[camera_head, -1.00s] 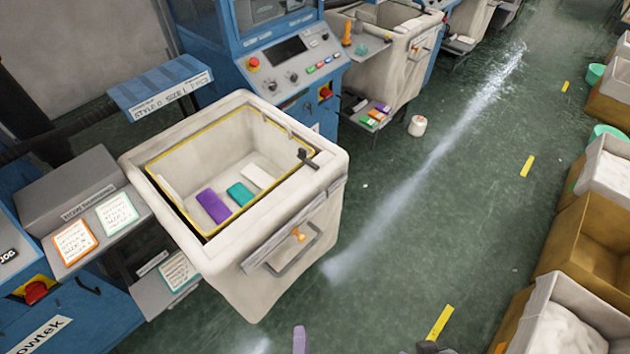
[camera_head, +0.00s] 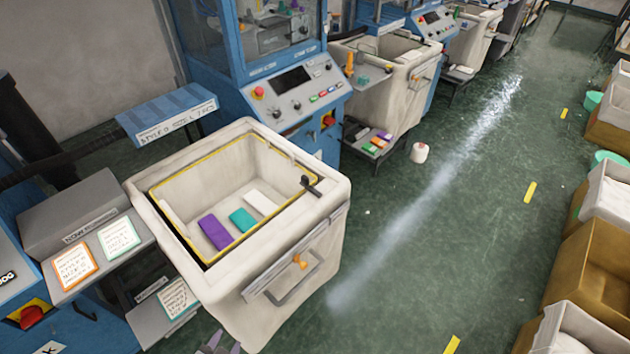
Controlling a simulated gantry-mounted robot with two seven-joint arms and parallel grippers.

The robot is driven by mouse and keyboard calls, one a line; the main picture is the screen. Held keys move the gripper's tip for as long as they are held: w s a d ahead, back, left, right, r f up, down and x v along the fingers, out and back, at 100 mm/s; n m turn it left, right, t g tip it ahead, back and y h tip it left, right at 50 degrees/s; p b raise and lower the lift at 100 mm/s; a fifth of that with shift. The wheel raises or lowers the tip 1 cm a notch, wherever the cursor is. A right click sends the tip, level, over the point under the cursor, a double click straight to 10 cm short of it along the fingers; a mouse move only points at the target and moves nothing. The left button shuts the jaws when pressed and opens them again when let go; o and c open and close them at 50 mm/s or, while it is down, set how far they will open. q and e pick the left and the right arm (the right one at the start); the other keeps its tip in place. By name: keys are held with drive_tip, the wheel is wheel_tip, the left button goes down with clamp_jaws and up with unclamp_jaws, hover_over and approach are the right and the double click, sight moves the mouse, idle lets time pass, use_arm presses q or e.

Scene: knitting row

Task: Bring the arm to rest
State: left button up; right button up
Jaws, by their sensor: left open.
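My left gripper (camera_head: 223,345) shows only as grey-purple fingertips at the bottom edge, in front of the cream bin. Its fingers are apart, with nothing visible between them. The rest of that arm is below the picture. My right gripper is out of view.
The cream bin (camera_head: 335,215) has a yellow inner rim and holds a purple block (camera_head: 215,232), a teal block (camera_head: 243,219) and a white block (camera_head: 261,202). A shelf with cards (camera_head: 75,268) stands left of it. A blue machine (camera_head: 205,60) stands behind. The green floor (camera_head: 440,250) is open to the right.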

use_arm(q)
drive_tip(key=s+r+n+g, duration=0.35)
drive_tip(key=s+g, duration=0.25)
drive_tip(key=s, duration=0.3)
wheel_tip(320, 180, up, 25)
drive_tip(key=n+p, duration=0.1)
drive_tip(key=p, duration=2.5)
wheel_tip(320, 180, down, 64)
drive_tip(key=b, duration=6.4)
drive_tip(key=shift+a+f+b, duration=0.2)
drive_tip(key=shift+a+b, duration=0.05)
drive_tip(key=shift+b, duration=0.05)
drive_tip(key=shift+r, duration=0.1)
